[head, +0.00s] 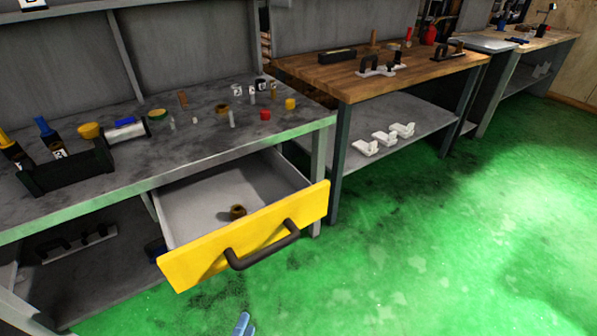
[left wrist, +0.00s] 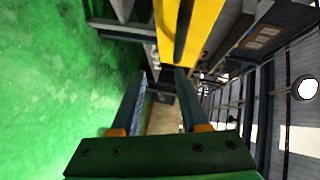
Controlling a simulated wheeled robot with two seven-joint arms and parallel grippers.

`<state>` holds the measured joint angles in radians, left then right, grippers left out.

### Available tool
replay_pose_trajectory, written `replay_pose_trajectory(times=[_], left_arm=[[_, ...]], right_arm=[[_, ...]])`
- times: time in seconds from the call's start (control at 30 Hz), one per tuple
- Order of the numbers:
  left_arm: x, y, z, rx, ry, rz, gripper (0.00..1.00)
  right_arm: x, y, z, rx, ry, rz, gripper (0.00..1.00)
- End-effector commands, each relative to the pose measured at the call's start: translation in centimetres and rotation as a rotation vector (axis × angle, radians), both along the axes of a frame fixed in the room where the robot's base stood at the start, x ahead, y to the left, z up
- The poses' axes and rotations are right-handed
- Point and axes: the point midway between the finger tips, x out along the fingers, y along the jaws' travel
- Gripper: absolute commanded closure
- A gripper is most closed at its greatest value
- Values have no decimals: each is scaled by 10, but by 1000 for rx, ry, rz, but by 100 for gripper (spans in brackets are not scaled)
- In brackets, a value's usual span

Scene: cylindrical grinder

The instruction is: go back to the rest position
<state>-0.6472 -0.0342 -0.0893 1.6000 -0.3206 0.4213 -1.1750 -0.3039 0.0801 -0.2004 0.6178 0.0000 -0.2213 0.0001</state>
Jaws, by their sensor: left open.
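My left gripper (head: 242,324) shows only as a bluish fingertip at the bottom edge of the head view, over the green floor and below the drawer. In the left wrist view the left gripper (left wrist: 160,88) has its two fingers spread apart with nothing between them. The yellow drawer front (left wrist: 204,28) with a dark handle shows beyond the fingertips there, apart from them. In the head view the drawer (head: 185,262) is pulled open, and its dark handle (head: 262,250) is free. My right gripper is not in view.
A brown ring (head: 237,211) lies in the open drawer. The grey workbench (head: 100,190) above holds a dark rack and several small parts. A wooden-topped table (head: 340,82) stands to the right with white parts on its lower shelf. The green floor (head: 430,240) in front is clear.

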Motion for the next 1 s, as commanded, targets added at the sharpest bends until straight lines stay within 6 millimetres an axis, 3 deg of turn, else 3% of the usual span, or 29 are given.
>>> replay_pose_trajectory(times=[0.17, 0.37, 0.47, 0.6, 0.7, 0.8, 1.0], left_arm=[[-14, 2, -37, -158, 215, 54, 56], [-52, 11, -95, -375, 550, 209, 56], [-87, 21, -126, -495, 759, 361, 56], [-149, 45, -157, -631, 1030, 662, 56], [-193, 64, -167, -689, 1164, 896, 56], [-217, 74, -172, -715, 1222, 1037, 56], [-223, 76, -175, -720, 1231, 1069, 56]], right_arm=[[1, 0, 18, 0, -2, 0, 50], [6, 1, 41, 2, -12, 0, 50], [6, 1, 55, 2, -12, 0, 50], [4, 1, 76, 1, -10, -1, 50], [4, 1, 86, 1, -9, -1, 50], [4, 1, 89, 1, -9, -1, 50], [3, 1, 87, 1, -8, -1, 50]])
